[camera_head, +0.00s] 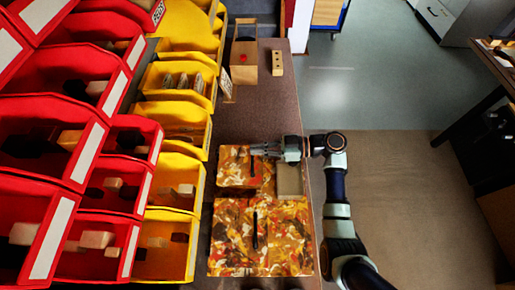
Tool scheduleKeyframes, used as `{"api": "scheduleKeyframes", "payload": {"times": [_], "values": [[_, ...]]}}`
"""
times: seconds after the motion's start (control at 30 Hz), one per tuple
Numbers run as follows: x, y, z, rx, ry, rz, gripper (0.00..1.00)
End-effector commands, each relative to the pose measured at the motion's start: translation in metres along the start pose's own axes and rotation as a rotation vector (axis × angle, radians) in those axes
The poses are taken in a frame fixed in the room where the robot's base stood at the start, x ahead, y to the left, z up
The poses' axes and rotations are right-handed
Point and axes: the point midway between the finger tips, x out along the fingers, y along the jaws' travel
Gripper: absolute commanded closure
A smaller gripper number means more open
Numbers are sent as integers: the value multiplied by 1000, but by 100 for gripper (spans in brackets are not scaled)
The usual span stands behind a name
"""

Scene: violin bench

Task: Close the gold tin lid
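Two boxes with a marbled gold, orange and brown pattern stand on the bench, and I cannot tell for certain which is the gold tin. The upper marbled box (233,170) has a dark strip across its top and an uncovered pale grey-beige area (289,181) at its right. The lower, larger marbled box (232,245) has a dark strip on top and looks covered. My gripper (259,150) points left over the upper box's far edge. Its fingers are too small to tell open from shut, and contact is unclear.
Red bins (65,90) and yellow bins (172,180) fill the left side. A wooden box (244,60) and a small holed wooden block (277,63) stand at the bench's far end. The bench top (260,110) is clear between them and the marbled boxes.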

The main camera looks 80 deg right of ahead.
Motion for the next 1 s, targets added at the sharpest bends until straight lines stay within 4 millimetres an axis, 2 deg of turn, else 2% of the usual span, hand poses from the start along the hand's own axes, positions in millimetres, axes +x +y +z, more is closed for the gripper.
{"api": "scheduleKeyframes", "payload": {"times": [0.03, 0.3, 0.43, 0.53, 0.6, 0.8, 1.0], "values": [[0, 0, 8, 12, -12, 4, 100], [0, -1, 6, 14, -11, 3, 100], [3, -1, -16, 9, -7, -2, 100], [6, -2, -46, 2, 0, -9, 100], [-14, 0, -33, 7, 0, -2, 100], [-64, -1, -22, 5, 2, -4, 100], [-88, -1, -16, 2, 2, -8, 100]]}}
